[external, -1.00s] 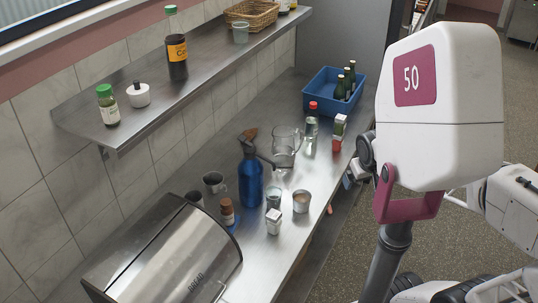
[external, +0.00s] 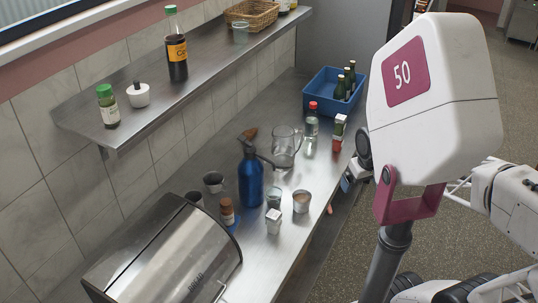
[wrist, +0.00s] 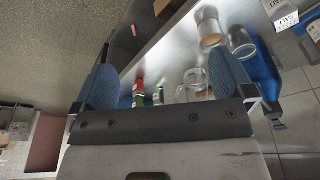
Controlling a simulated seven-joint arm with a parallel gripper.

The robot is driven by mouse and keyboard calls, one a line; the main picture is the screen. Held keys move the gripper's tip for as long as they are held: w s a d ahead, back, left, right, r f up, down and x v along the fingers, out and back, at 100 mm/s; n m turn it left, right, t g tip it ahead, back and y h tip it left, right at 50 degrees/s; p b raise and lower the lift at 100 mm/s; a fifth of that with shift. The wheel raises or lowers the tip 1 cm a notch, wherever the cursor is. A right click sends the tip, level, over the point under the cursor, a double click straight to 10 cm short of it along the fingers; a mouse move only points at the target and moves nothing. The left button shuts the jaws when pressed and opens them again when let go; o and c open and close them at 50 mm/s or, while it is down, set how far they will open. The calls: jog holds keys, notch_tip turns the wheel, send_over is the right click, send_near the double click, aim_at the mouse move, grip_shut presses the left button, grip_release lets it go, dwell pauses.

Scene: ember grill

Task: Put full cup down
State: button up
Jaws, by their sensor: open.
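A small cup with pale brown contents (external: 301,202) stands upright on the steel counter (external: 262,262), near its front edge. What looks like the same cup shows in the wrist view (wrist: 210,28). A grey-green cup (external: 273,197) stands just left of it; it also shows in the wrist view (wrist: 240,42). My gripper (wrist: 165,82) is open, its two blue fingers wide apart with nothing held between them. The cups lie beyond the fingertips, apart from them. In the external view, my gripper is mostly hidden behind my white body, at the counter's front edge.
A blue spray bottle (external: 250,180), a salt box (external: 273,221) and a brown-capped jar (external: 227,211) crowd around the cups. A glass jug (external: 285,148), a clear bottle (external: 311,124) and a blue crate (external: 322,103) stand farther back. A bread bin (external: 165,255) fills the near left.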

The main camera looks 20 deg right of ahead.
jog(key=w+a+f+n+g, duration=0.1)
jog(key=w+a+f+n, duration=0.35)
jog(key=w+n, duration=0.5)
jog(key=n+g, duration=0.2)
jog(key=n, duration=1.2)
send_near(302, 200)
jog(key=shift+s+a+r, duration=0.15)
jog(key=shift+s+a, duration=0.3)
jog(key=shift+s, duration=0.25)
jog(key=shift+s+a+r, duration=0.1)
jog(key=shift+s+a, duration=0.3)
jog(key=shift+s, duration=0.3)
jog(key=shift+f, duration=0.1)
jog(key=shift+f, duration=1.25)
jog(key=shift+w+d+f, duration=0.1)
jog(key=shift+d+f, duration=0.05)
jog(key=shift+f, duration=1.15)
jog(key=shift+d+f, duration=0.1)
jog(key=shift+f, duration=1.2)
jog(key=shift+c, duration=0.2)
